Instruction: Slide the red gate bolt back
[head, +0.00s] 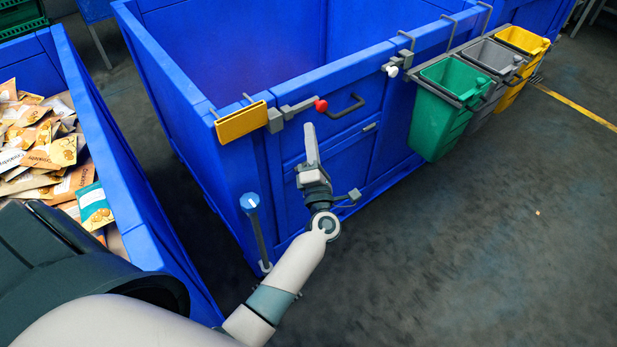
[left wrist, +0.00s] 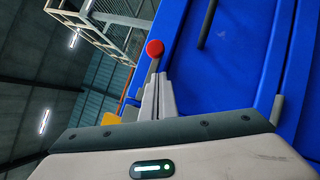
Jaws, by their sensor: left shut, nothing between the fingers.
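The red knob of the gate bolt (head: 321,105) sits at the right end of a grey bolt body (head: 283,115) on the top front of the blue bin's gate. It also shows in the left wrist view as a red ball (left wrist: 155,48) just beyond my fingertips. My left gripper (head: 310,128) is shut and empty, its fingers pointing up just below and left of the knob. Whether the fingers touch the bolt cannot be told. My right gripper is not in view.
A black handle (head: 346,108) is right of the knob. A white-knobbed latch (head: 392,71) sits further right. Green (head: 440,125), grey (head: 492,60) and yellow (head: 522,42) bins hang on the side. A yellow plate (head: 241,122) is left. A blue crate (head: 140,230) holds snack packets.

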